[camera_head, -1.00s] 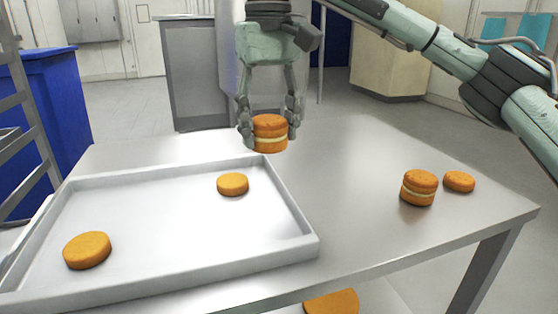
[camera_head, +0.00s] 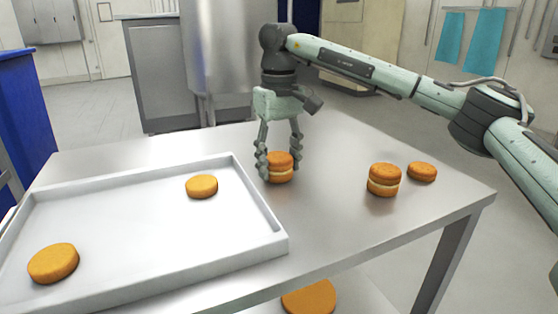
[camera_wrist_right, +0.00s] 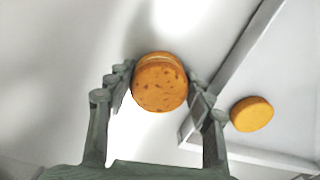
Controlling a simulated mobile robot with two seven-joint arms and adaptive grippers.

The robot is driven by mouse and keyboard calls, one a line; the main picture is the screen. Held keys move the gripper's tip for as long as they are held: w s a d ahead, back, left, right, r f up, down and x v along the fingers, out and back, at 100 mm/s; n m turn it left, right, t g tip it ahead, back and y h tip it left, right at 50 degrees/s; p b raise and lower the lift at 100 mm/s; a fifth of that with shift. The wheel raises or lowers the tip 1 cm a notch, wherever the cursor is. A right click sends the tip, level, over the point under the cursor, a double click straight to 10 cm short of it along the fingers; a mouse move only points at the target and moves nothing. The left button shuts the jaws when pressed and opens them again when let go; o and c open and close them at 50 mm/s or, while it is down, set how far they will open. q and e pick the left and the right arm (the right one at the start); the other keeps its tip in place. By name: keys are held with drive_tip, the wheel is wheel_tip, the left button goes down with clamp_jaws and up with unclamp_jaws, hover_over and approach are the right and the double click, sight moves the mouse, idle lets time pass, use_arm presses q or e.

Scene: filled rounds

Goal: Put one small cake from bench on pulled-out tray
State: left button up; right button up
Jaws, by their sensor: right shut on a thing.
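My right gripper (camera_head: 280,172) is shut on a filled round cake (camera_head: 279,168), two orange-brown layers with pale filling. It holds the cake upright, just right of the pale tray (camera_head: 262,238); whether the cake touches the bench (camera_head: 330,215) is unclear. In the right wrist view the same cake (camera_wrist_right: 160,84) sits between both fingers (camera_wrist_right: 160,95). Two single-layer cakes lie on the tray, one near its far right corner (camera_head: 201,187) and one at left (camera_head: 53,263). Another filled cake (camera_head: 384,180) and a single-layer cake (camera_head: 422,172) stand on the bench at right. My left gripper is out of view.
The tray's raised rim runs beside the held cake; it also shows in the right wrist view (camera_wrist_right: 235,70). The bench between the held cake and the right-hand cakes is clear. A large orange round (camera_head: 309,297) lies below the bench's front edge.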

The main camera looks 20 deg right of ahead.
drive_tip(key=shift+f, duration=0.15)
drive_tip(key=o, duration=0.8)
